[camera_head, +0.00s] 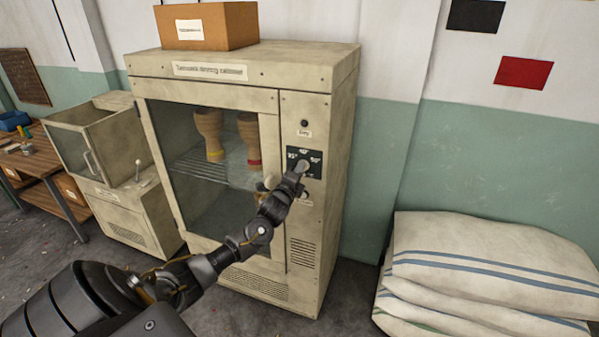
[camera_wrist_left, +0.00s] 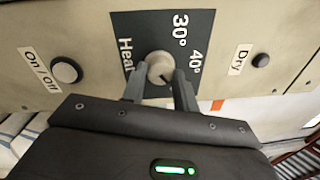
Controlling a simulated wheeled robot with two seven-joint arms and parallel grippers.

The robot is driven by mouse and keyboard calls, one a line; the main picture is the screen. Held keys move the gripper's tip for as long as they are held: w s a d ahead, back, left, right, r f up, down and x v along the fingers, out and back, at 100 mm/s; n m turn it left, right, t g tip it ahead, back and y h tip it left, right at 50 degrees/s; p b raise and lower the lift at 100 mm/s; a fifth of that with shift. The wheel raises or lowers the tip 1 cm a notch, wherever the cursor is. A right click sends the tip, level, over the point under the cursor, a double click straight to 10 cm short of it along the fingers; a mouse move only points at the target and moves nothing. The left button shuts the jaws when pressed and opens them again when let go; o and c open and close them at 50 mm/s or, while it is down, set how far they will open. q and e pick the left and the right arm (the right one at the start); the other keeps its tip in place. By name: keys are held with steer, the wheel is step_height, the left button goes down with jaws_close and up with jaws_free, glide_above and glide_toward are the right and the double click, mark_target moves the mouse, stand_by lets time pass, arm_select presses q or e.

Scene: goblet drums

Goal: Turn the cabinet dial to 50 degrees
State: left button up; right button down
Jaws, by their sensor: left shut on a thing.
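The cabinet (camera_head: 320,230) is a beige drying cabinet with a glass door, seen in the head view. Its dial (camera_wrist_left: 158,66) is a small pale round knob on a dark plate (camera_wrist_left: 205,22) printed with "Heat", "30°" and "40°" in the wrist view. The plate also shows in the head view (camera_head: 316,172), where the arm partly covers it. My left gripper (camera_wrist_left: 160,82) is shut on the dial, one finger on each side. It reaches the panel from below in the head view (camera_head: 299,170). The dial's exact pointer direction is not clear. My right gripper is not in view.
A round button (camera_wrist_left: 66,70) labelled "On / Off" and a small dark "Dry" knob or lamp (camera_wrist_left: 261,60) flank the plate. Goblet drums (camera_head: 209,132) stand behind the glass. A cardboard box (camera_head: 207,25) sits on top. Stacked sacks (camera_head: 490,265) lie at the right.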

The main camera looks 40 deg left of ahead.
arm_select(q)
steer(key=shift+r+m, duration=0.1)
steer(key=shift+m, duration=0.5)
steer(key=o, duration=1)
steer(key=shift+w, duration=0.1)
steer(key=shift+c, duration=0.2)
steer(key=b+v, duration=0.2)
steer(key=v, duration=0.8)
steer(key=shift+s, duration=0.4)
